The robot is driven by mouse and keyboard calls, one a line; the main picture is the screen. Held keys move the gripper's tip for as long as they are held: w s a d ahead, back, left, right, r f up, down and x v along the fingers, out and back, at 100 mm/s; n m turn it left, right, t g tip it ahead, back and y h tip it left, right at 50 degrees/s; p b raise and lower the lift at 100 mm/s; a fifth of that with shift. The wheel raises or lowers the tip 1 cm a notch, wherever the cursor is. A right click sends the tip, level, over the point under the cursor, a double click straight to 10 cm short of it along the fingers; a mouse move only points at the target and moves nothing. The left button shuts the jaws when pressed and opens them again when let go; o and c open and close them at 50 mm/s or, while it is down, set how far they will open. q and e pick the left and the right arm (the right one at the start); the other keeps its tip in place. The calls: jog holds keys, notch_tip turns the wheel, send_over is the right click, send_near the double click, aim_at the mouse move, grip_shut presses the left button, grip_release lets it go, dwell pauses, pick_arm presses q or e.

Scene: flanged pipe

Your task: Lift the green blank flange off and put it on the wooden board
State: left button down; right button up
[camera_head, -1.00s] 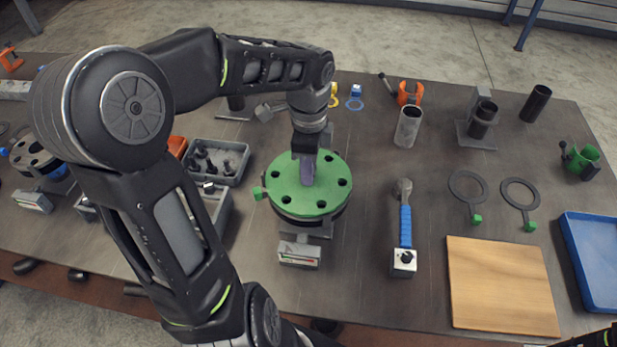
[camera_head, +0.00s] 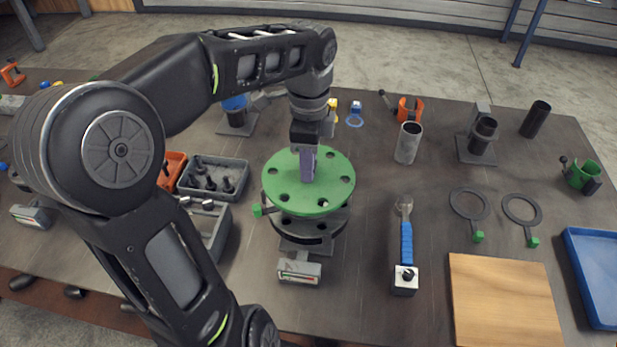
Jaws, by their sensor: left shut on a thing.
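The green blank flange (camera_head: 325,190) is a round disc with several bolt holes. It is raised a little above the dark pipe flange (camera_head: 311,229), with a gap between them. My left gripper (camera_head: 307,172) points down at the green flange's middle and is shut on it, probably on a raised part that the fingers hide. The wooden board (camera_head: 504,303) lies bare at the lower right of the table. My right gripper is out of view.
A grey bolt tray (camera_head: 213,178) is left of the flange.

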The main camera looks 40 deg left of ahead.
pick_arm(q)
jog(key=shift+r, duration=1.95)
jog(key=shift+r, duration=0.15)
jog(key=shift+r+p, duration=2.1)
jog(key=shift+r, duration=0.25)
jog(key=shift+w+f, duration=0.1)
jog(key=shift+f, duration=0.05)
